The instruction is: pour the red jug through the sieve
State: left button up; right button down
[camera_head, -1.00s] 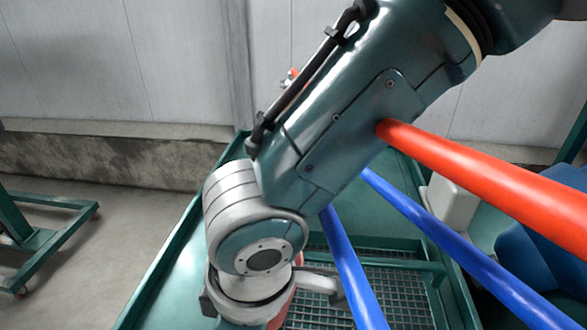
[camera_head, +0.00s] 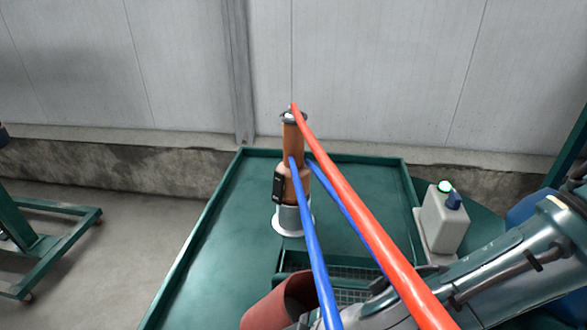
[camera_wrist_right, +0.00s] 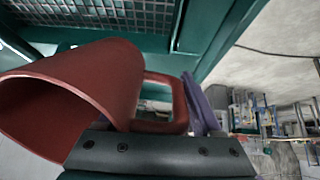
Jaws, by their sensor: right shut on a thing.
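The red jug (camera_head: 268,309) is at the bottom edge of the head view, partly cut off, with its mouth tilted toward the upper right. It fills the left of the right wrist view (camera_wrist_right: 95,80), its open mouth facing left. My right gripper (camera_wrist_right: 160,148) is shut on the jug by its handle side; the exact contact is partly hidden. The sieve appears as a dark mesh (camera_head: 352,273) in a green frame, just beyond and right of the jug. Mesh also shows at the top of the right wrist view (camera_wrist_right: 110,14). My left gripper is not in view.
An orange cylindrical device (camera_head: 293,150) stands on the green tray table (camera_head: 225,240). A red hose (camera_head: 345,195) and blue hoses cross in front of the sieve. A white canister (camera_head: 445,218) stands at the right. The table's left part is clear.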

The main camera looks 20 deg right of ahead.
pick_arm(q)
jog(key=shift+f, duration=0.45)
pick_arm(e)
jog(key=shift+r+t+y, duration=0.1)
jog(key=shift+t+y, duration=0.2)
pick_arm(q)
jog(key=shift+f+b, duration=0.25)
jog(key=shift+b, duration=0.15)
pick_arm(e)
jog(key=shift+d+r, duration=0.1)
jog(key=shift+r, duration=0.05)
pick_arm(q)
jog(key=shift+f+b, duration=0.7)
pick_arm(e)
jog(key=shift+r+t+y, duration=0.3)
jog(key=shift+y, duration=0.2)
pick_arm(q)
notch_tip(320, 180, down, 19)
jog(key=b, duration=1.9)
pick_arm(e)
jog(key=shift+s+d+r+t+y, duration=0.1)
jog(key=shift+r+t+y, duration=0.2)
jog(key=shift+t+y, duration=0.4)
jog(key=shift+s+d+r+t+y, duration=0.15)
jog(key=shift+r+t+y, duration=0.25)
jog(key=shift+y, duration=0.65)
jog(key=shift+d+r+t+y, duration=0.1)
jog(key=shift+r+t+y, duration=0.1)
jog(key=shift+t+y, duration=0.55)
